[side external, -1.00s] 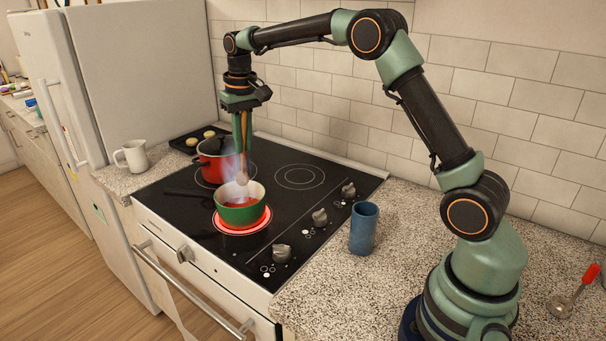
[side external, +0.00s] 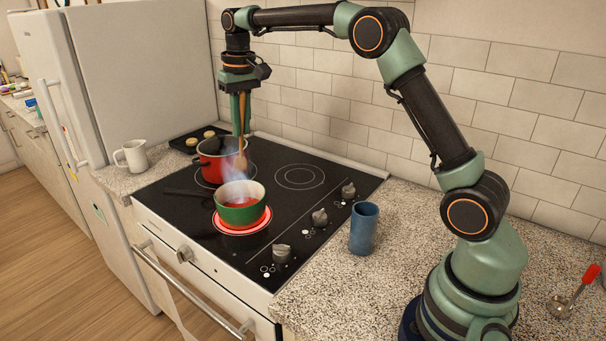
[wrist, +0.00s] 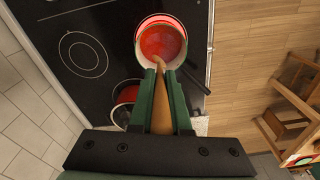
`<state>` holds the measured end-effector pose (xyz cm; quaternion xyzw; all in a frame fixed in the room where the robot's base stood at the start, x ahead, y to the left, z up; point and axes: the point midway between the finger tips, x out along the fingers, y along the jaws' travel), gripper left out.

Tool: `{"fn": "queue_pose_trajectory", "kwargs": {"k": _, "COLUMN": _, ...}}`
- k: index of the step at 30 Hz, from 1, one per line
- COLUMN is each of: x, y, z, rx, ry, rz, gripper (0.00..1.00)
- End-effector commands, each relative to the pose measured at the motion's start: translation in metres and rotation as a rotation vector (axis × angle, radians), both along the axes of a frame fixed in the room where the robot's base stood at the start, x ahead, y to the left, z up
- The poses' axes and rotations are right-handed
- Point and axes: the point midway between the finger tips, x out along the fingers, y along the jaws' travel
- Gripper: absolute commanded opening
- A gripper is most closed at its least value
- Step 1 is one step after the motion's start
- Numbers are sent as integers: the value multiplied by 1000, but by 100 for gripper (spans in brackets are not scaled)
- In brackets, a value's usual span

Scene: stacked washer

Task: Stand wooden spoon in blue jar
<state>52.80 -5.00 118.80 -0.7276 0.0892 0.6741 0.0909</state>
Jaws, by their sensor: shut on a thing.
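A wooden spoon (side external: 241,148) hangs upright, bowl end down, from my gripper (side external: 241,130). My gripper is shut on its handle; in the wrist view the spoon (wrist: 161,110) runs between the two green fingers (wrist: 159,74). The spoon's lower end is above and behind the green pot (side external: 240,214), in front of the red pot, and seems clear of both. The blue jar (side external: 364,230) stands upright on the speckled counter right of the stove. Its inside is mostly hidden, and it does not show in the wrist view.
The green pot steams on a glowing red burner (side external: 242,225). A red pot (side external: 210,160) stands behind it. Control knobs (side external: 320,217) line the stove's right side. A white jug (side external: 131,156) stands left; a red-handled ladle (side external: 575,295) lies far right. Counter around the jar is clear.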

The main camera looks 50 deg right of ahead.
Motion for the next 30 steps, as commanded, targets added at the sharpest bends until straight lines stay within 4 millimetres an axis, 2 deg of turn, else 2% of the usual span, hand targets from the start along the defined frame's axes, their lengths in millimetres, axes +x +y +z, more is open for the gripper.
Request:
{"fn": "queue_pose_trajectory", "kwargs": {"k": 16, "x": 0, "y": 0, "z": 0, "rx": 0, "ry": 0, "rz": 0, "gripper": 0}}
{"fn": "queue_pose_trajectory", "kwargs": {"k": 20, "x": -6, "y": -5, "z": 4, "rx": 1, "ry": 3, "rz": -19, "gripper": 0}}
{"fn": "queue_pose_trajectory", "kwargs": {"k": 23, "x": -20, "y": -17, "z": 13, "rx": 4, "ry": 11, "rz": -62, "gripper": 0}}
{"fn": "queue_pose_trajectory", "kwargs": {"k": 25, "x": -37, "y": -28, "z": 22, "rx": 6, "ry": 23, "rz": -109, "gripper": 0}}
{"fn": "queue_pose_trajectory", "kwargs": {"k": 30, "x": -92, "y": -56, "z": 44, "rx": 15, "ry": 58, "rz": -255, "gripper": 0}}
